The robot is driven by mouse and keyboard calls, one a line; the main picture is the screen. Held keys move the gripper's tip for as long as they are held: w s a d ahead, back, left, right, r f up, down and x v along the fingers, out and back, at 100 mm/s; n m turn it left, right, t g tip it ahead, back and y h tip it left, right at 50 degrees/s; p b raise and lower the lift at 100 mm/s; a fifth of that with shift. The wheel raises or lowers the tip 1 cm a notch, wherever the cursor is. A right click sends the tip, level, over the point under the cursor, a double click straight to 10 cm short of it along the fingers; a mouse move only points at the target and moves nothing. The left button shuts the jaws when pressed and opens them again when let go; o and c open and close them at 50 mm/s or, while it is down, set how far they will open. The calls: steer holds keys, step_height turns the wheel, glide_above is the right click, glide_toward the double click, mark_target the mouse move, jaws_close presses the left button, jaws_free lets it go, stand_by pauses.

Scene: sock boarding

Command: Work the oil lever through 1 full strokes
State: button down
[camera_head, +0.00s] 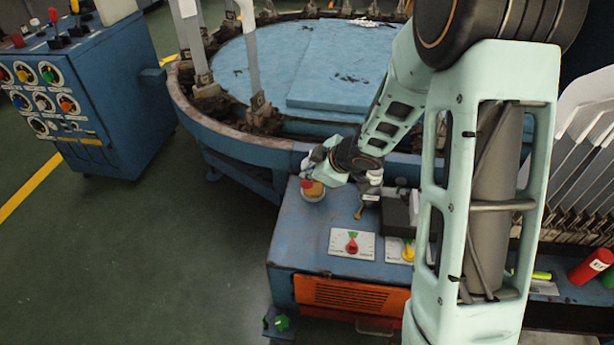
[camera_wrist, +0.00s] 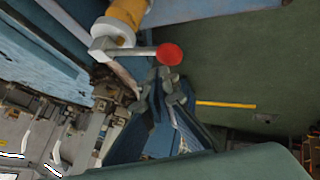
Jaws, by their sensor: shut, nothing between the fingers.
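The oil lever (camera_wrist: 143,52) shows in the wrist view as a grey rod with a red ball knob (camera_wrist: 170,54). It sticks out sideways in the picture from a pale collar on an amber body (camera_wrist: 127,12). In the head view the lever's red knob (camera_head: 308,183) shows over a small yellow and white body at the console's far left corner. My gripper (camera_wrist: 163,76) is shut and empty. Its dark fingertips are just below the rod and knob in the wrist view; I cannot tell whether they touch. In the head view my gripper is partly hidden by my wrist.
The blue console (camera_head: 300,240) carries a red dial (camera_head: 352,246), a yellow dial (camera_head: 408,252) and a dark block. A round blue turntable (camera_head: 270,75) stands behind it. A control cabinet (camera_head: 130,105) stands at left. Green floor between is clear. Grey boards stand at right.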

steer(key=shift+r, duration=0.35)
steer(key=shift+r, duration=0.1)
steer(key=r+p, duration=0.1)
steer(key=p, duration=0.1)
steer(key=r+p, duration=0.3)
steer(key=p, duration=0.1)
steer(key=shift+w+r, duration=0.35)
steer(key=shift+r, duration=0.05)
stand_by(0.6)
